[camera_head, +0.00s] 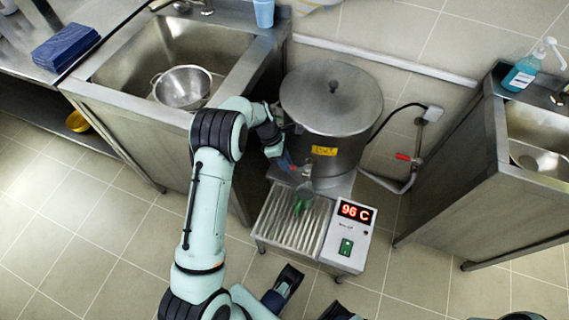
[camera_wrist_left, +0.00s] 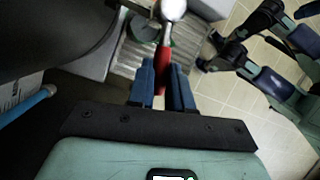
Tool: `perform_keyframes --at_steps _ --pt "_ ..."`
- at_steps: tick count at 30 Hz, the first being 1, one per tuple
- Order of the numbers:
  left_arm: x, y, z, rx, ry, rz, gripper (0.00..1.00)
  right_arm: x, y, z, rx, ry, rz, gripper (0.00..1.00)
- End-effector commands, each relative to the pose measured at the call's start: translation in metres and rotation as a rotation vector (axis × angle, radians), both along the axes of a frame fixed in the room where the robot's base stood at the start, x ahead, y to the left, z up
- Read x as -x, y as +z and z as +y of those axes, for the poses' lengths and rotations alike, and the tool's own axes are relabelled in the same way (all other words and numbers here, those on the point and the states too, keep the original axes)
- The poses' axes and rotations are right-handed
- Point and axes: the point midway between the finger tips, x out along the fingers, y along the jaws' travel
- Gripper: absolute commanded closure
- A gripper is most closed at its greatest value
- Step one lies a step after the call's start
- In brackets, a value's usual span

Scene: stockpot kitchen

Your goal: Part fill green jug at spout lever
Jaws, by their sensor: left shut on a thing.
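The green jug (camera_head: 300,205) stands on the ribbed tray below the stockpot's spout (camera_head: 306,174); its rim is partly hidden by the spout. It also shows in the left wrist view (camera_wrist_left: 143,42), past the spout. The red spout lever (camera_wrist_left: 164,62) lies between the blue fingers of my left gripper (camera_wrist_left: 164,76). That gripper is shut on the lever. In the head view, my left gripper (camera_head: 284,160) is at the front left of the pot, just above the jug. The liquid level in the jug is too small to tell.
The lidded steel stockpot (camera_head: 348,135) stands behind the ribbed tray (camera_head: 279,230). Sink units flank both sides, with a colander (camera_head: 183,88) in the left sink. Floor in front is open.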

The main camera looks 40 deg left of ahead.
Motion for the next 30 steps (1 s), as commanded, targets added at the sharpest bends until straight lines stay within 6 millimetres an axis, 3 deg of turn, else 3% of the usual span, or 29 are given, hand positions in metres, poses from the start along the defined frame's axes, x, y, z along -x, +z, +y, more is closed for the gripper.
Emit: perform_keyframes --at_steps 9,20,21,23,30 --pt "-0.018 0.001 0.007 -0.001 -0.242 -0.003 1.00 0.002 0.003 0.000 0.000 0.001 0.006 0.55" --pt "-0.020 0.002 0.008 -0.002 -0.265 -0.005 1.00 0.002 0.003 0.000 0.000 0.001 0.006 0.55" --pt "-0.020 0.002 0.008 -0.002 -0.265 -0.006 0.74 0.002 0.003 0.000 0.000 0.001 0.006 0.55" --pt "-0.020 0.001 0.008 -0.002 -0.265 -0.005 0.55 0.002 0.003 0.000 0.000 0.001 0.006 0.55" --pt "-0.019 0.001 0.007 -0.001 -0.263 -0.003 0.55 0.002 0.003 0.000 -0.001 0.001 0.006 0.55"
